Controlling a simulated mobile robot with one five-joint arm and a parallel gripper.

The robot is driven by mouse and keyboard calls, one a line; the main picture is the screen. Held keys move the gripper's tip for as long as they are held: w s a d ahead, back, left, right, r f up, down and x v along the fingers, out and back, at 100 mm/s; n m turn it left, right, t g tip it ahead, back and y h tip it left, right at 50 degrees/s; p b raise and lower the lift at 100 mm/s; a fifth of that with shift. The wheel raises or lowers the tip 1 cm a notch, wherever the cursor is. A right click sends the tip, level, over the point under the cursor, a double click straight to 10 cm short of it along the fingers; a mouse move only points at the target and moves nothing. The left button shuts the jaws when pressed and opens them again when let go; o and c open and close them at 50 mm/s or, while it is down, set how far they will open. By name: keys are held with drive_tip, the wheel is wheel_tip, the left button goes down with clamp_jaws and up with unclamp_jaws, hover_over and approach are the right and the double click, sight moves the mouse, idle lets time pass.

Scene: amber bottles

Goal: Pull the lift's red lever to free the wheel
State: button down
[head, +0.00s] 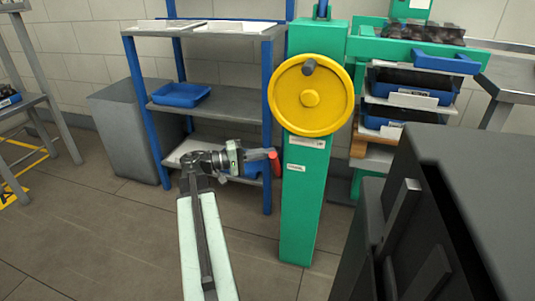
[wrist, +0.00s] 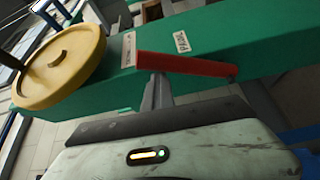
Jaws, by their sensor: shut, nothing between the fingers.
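The lift is a green column (head: 303,210) with a yellow wheel (head: 311,118) on its upper part. The red lever (head: 275,163) sits at the column's left edge, below the wheel. In the wrist view the red lever (wrist: 190,65) runs lengthwise across the green column (wrist: 235,45), with the yellow wheel (wrist: 70,62) to its left. My gripper (head: 264,154) is at the lever, left of the column. In the wrist view my gripper (wrist: 158,78) is shut and empty, its tip at the lever's left part. I cannot tell whether they touch.
A blue-framed shelf (head: 215,97) with a blue tray (head: 181,94) stands behind on the left, beside a grey cabinet (head: 130,130). A dark machine (head: 480,190) fills the right foreground. A green rack with bins (head: 405,90) stands behind the column.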

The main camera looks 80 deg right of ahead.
drive_tip(key=d+r+p, duration=0.2)
drive_tip(key=d+r, duration=0.1)
drive_tip(key=d, duration=0.1)
drive_tip(key=w+a+f+b, duration=0.3)
drive_tip(key=w+a, duration=0.1)
drive_tip(key=w, duration=0.5)
drive_tip(key=shift+w+a+f, duration=0.15)
drive_tip(key=shift+f, duration=0.25)
